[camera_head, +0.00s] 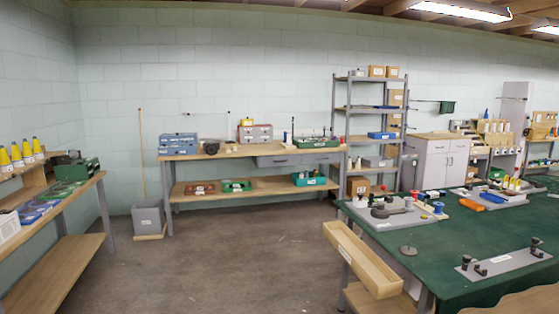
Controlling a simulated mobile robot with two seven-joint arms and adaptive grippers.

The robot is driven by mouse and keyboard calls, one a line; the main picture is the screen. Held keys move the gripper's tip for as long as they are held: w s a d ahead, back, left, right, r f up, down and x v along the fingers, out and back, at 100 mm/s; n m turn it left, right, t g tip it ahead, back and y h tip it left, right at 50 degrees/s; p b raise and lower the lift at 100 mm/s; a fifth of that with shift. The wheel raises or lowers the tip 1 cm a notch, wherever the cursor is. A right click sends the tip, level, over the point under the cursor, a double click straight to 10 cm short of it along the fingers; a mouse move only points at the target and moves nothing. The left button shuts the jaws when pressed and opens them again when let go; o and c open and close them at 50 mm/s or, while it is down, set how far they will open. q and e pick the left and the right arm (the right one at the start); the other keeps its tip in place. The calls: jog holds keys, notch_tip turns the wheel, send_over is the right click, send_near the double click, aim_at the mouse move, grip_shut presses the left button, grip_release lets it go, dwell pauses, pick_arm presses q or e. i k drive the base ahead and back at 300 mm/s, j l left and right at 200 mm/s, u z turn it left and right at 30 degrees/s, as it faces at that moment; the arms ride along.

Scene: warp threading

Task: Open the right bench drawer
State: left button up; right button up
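A workbench (235,154) with a wooden top stands against the back wall. Under the right half of its top is a grey drawer unit (300,160), whose fronts look flush and closed. Small handles on it are too fine to make out clearly. Neither my left nor my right gripper is in view, and no part of my arms shows near the bench.
Open brown floor (230,255) lies before the bench. A green-topped table (440,240) fills the right foreground, with a long wooden tray (362,262) at its left edge. A side bench (60,200) stands left; a grey bin (148,216) and metal shelf rack (336,110) flank the workbench.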

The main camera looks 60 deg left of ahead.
aim_at(331, 157)
jog(key=u, duration=1.7)
jog(key=i+j+u, duration=0.3)
jog(key=i, duration=0.2)
jog(key=i+j+u, duration=0.3)
jog(key=i, duration=0.25)
jog(key=i+u, duration=0.3)
jog(key=i, duration=0.2)
jog(key=i+z, duration=0.1)
jog(key=i, duration=0.75)
jog(key=i+j+z, duration=0.1)
jog(key=i, duration=0.7)
jog(key=i+z, duration=0.25)
jog(key=i, duration=0.3)
jog(key=i+z, duration=0.2)
jog(key=i, duration=0.4)
jog(key=i+j+z, duration=0.25)
jog(key=i, duration=0.3)
jog(key=i+l+z, duration=0.15)
jog(key=i+z, duration=0.25)
jog(key=i, duration=0.3)
jog(key=i+z, duration=0.35)
jog(key=i, duration=0.3)
jog(key=i+j+z, duration=0.4)
jog(key=i, duration=0.3)
jog(key=l, duration=0.1)
